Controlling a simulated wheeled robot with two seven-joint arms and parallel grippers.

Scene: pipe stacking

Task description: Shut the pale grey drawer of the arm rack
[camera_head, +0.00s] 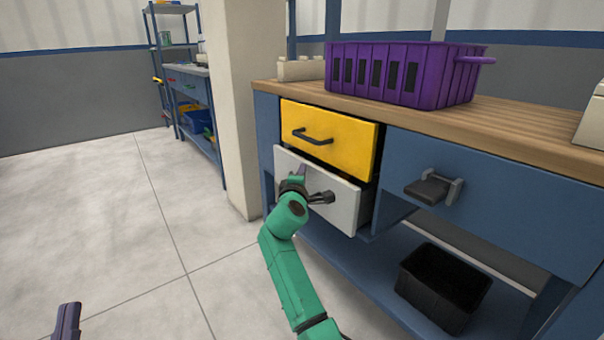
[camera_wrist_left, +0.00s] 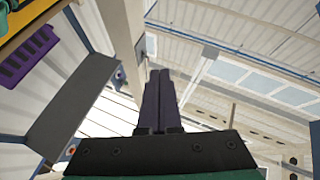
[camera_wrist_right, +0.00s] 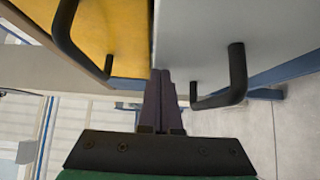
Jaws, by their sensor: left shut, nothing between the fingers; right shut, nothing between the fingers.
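The pale grey drawer (camera_head: 345,209) stands partly out of the rack, below the yellow drawer (camera_head: 352,137). Its side wall shows at the right of its front. In the right wrist view the grey front (camera_wrist_right: 200,50) and its dark handle (camera_wrist_right: 235,80) lie right of the fingers. My right gripper (camera_head: 302,172) is shut and empty, at the grey front near its upper edge. My arm partly hides the front and handle; I cannot tell if the fingertips touch it. My left gripper (camera_head: 70,308) is shut and empty at the lower left, away from the rack.
A purple basket (camera_head: 400,75) stands on the wooden worktop (camera_head: 520,127). A blue panel with a dark handle (camera_head: 433,189) is to the right. A black bin (camera_head: 443,288) sits on the lower shelf. A pale pillar (camera_head: 240,110) stands behind. The floor at left is clear.

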